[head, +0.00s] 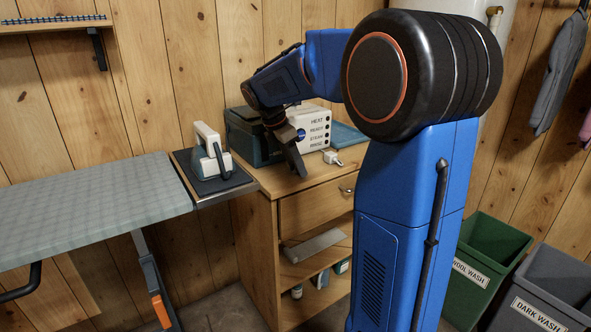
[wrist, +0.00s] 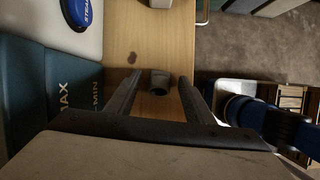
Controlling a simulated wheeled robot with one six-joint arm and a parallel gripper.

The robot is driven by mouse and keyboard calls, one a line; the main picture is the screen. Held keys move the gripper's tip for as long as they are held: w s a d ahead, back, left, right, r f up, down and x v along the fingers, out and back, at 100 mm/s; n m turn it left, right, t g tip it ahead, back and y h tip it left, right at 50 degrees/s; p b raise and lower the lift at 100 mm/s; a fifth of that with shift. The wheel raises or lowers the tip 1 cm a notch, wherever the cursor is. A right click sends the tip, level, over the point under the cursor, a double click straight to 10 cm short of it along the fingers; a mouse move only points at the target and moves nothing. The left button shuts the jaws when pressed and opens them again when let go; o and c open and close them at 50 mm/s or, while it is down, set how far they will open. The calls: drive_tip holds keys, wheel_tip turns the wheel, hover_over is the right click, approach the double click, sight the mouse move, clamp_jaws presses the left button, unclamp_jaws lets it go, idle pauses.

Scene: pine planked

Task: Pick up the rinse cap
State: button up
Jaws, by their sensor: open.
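A small dark grey cylindrical cap, which looks like the rinse cap (wrist: 159,85), stands on the wooden cabinet top (wrist: 150,40) in the wrist view. My gripper (wrist: 160,75) is open, with one finger on each side of the cap and a gap to both. I cannot tell how far the fingertips are above the wood. In the head view my gripper (head: 297,165) points down at the cabinet's front left, and I cannot make out the cap there.
A white steam unit (head: 317,122) with a dark teal tank (head: 245,135) stands behind my gripper. A small white item (head: 332,158) lies to the right. An iron (head: 210,155) rests on the ironing board's end at left. Green (head: 485,265) and grey (head: 550,290) bins stand at right.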

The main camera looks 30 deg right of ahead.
drive_tip(key=c, duration=1.1)
drive_tip(key=shift+r, duration=0.15)
drive_tip(key=shift+c, duration=0.2)
